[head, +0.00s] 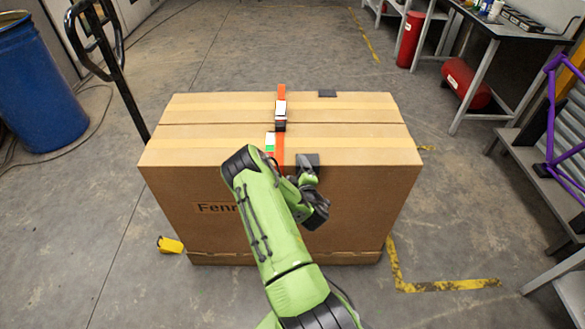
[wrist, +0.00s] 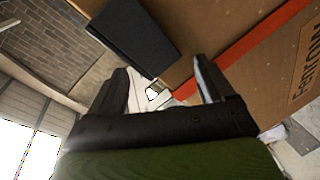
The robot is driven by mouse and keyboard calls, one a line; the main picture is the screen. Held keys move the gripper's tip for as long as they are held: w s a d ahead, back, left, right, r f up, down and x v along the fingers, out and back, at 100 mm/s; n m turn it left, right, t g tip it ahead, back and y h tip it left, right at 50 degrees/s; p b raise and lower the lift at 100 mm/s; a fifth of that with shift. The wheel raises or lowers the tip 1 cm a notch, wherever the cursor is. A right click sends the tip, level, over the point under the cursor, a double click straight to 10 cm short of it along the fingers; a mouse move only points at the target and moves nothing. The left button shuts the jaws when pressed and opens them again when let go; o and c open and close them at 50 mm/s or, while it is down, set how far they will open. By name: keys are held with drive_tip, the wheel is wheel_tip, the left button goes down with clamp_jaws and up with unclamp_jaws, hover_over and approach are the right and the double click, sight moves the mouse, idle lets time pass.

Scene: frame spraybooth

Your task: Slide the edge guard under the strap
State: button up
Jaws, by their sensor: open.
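A dark edge guard (head: 312,158) sits on the box's near top edge, just right of the orange strap (head: 281,98) and apart from it. It also shows in the wrist view as a dark slab (wrist: 130,38), with the strap (wrist: 255,52) to its right. The strap runs over the cardboard box (head: 365,150) and carries a buckle (head: 280,115). My gripper (head: 304,180) is at the front face just below the guard, partly hidden by my arm. In the wrist view its fingers (wrist: 162,82) are apart, with nothing clearly held between them.
Another dark guard (head: 327,93) lies at the box's far edge, right of the strap. A yellow object (head: 171,245) is on the floor at left. A blue drum (head: 35,85) stands at left, a workbench (head: 510,28) at right. Floor around the box is mostly clear.

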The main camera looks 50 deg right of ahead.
drive_tip(key=shift+s+r, duration=0.1)
drive_tip(key=shift+s, duration=0.05)
drive_tip(key=shift+c, duration=0.3)
drive_tip(key=shift+a, duration=0.1)
drive_tip(key=c, duration=1.3)
